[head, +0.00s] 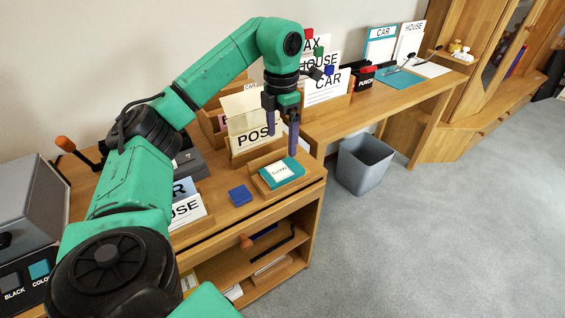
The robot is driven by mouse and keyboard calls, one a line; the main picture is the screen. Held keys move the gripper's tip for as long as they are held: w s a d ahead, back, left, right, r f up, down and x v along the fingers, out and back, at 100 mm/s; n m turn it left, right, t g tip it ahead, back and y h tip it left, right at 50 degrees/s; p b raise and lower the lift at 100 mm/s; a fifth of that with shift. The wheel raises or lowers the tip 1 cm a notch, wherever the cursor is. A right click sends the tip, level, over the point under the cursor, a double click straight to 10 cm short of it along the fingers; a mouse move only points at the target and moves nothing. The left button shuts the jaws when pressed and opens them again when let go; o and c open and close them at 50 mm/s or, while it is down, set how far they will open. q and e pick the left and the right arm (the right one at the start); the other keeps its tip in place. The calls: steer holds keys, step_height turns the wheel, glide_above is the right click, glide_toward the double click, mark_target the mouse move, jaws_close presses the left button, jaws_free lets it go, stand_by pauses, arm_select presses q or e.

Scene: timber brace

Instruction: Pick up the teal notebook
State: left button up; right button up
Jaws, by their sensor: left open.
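The teal notebook (289,177) has a white label with small text. It lies in a shallow wooden tray (262,187) near the front right corner of the desk. My left gripper (282,143) points down above the notebook, its two dark purple fingers apart with nothing between them. The fingertips look a little above and behind the notebook; the exact gap cannot be told. My right gripper is not in view.
A blue block (240,195) lies left of the tray. A wooden holder with a "POST" card (253,138) stands behind. Other lettered cards (187,211) stand at the left. A grey bin (364,165) stands on the floor beyond the desk's right end.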

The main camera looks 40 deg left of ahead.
arm_select(q)
glide_above(282, 170)
steer(key=f, duration=0.4)
steer(key=shift+s+f, duration=0.25)
steer(key=f, duration=0.5)
steer(key=shift+w+f, duration=0.25)
steer(key=shift+a+f, duration=0.1)
steer(key=shift+f, duration=0.35)
steer(key=c, duration=1.1)
steer(key=shift+c, duration=0.2)
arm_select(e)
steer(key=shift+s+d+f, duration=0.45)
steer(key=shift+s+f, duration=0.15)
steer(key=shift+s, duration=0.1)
